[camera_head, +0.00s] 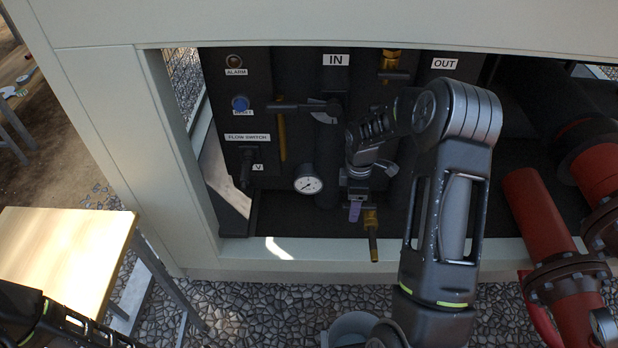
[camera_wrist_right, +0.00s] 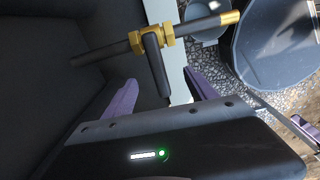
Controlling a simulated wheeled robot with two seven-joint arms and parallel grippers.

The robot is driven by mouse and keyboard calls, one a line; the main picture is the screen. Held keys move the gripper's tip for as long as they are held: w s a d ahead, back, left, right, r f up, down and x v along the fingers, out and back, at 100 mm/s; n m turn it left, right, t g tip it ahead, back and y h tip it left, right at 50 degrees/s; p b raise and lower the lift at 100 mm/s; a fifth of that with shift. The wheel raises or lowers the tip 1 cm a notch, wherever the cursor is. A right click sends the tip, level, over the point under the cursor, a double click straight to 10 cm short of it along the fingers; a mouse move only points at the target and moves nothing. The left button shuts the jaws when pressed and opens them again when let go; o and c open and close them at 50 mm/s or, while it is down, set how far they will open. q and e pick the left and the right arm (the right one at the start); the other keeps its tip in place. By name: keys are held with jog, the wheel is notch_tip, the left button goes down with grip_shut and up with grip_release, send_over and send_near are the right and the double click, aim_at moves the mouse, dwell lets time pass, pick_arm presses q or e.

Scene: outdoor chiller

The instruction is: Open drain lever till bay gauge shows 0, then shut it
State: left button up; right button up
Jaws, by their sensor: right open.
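The drain valve shows as a brass fitting (camera_head: 371,218) low in the dark bay. In the right wrist view its short black drain lever (camera_wrist_right: 157,66) hangs off the brass body (camera_wrist_right: 152,42) on a pipe. My right gripper (camera_wrist_right: 162,76) is open, its purple fingers on either side of the lever with gaps showing. In the head view my right gripper (camera_head: 355,211) is beside the valve, mostly hidden by its wrist. The round white bay gauge (camera_head: 308,185) is left of it; its needle seems to point lower left, but the value is unreadable. Only part of my left arm shows, lower left.
A grey bucket (camera_head: 352,325) stands on the gravel below the valve, partly behind my right arm. A wooden table (camera_head: 65,255) is at left. Red flanged pipes (camera_head: 545,222) are at right. The cabinet's pale lower sill (camera_head: 290,250) runs below the bay.

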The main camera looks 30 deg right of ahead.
notch_tip(320, 180, up, 7)
jog(key=p, duration=0.4)
jog(key=shift+p, duration=0.35)
jog(key=shift+r, duration=0.55)
notch_tip(320, 180, up, 7)
jog(key=shift+f+b, duration=0.15)
jog(key=shift+b, duration=0.2)
